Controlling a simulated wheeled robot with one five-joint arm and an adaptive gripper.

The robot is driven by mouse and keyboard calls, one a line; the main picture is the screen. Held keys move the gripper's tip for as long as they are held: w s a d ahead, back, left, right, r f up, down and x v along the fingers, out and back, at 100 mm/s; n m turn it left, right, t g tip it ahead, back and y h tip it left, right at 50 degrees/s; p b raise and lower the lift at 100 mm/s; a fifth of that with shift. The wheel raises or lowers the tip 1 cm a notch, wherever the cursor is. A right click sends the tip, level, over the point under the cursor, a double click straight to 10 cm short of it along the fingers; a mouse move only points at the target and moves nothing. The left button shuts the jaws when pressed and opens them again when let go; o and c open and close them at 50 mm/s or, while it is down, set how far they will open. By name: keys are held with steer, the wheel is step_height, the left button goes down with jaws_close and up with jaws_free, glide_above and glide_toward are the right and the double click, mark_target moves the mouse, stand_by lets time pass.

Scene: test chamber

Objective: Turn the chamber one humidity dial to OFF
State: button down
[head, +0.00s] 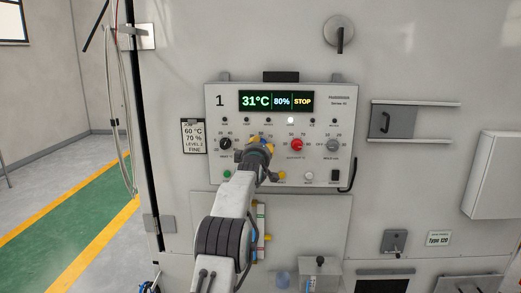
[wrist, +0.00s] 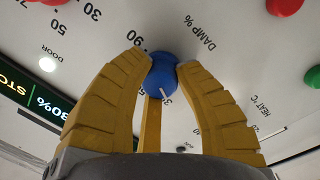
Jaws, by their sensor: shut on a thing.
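The chamber one panel (head: 215,100) carries a large "1" and a display (head: 276,101) reading 31°C, 80% and STOP. The blue humidity dial (wrist: 163,73), beside the print DAMP %, shows in the wrist view with a short white pointer mark on its lower side. My gripper (wrist: 160,70) has its yellow fingers closed around this dial. In the head view my gripper (head: 258,150) covers the dial. I cannot see an OFF mark or tell the exact setting.
A black dial (head: 225,143) is left of my gripper; a red dial (head: 297,144) and a grey dial (head: 333,145) are right. Coloured buttons line the panel's lower part. A card (head: 194,136) reads 60 °C, 70 %, LEVEL 2, FINE. A black handle (head: 348,177) juts out lower right.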

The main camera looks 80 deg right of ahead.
steer(key=n+b, duration=0.1)
steer(key=n, duration=0.2)
steer(key=shift+f+n+b, duration=0.1)
steer(key=shift+n+b, duration=0.2)
steer(key=shift+n, duration=0.1)
steer(key=shift+n+h+b, duration=0.3)
steer(key=shift+n+b, duration=0.1)
steer(key=shift+n, duration=1)
steer(key=c, duration=0.9)
jaws_free()
steer(key=a, duration=1.2)
steer(key=shift+f, duration=0.25)
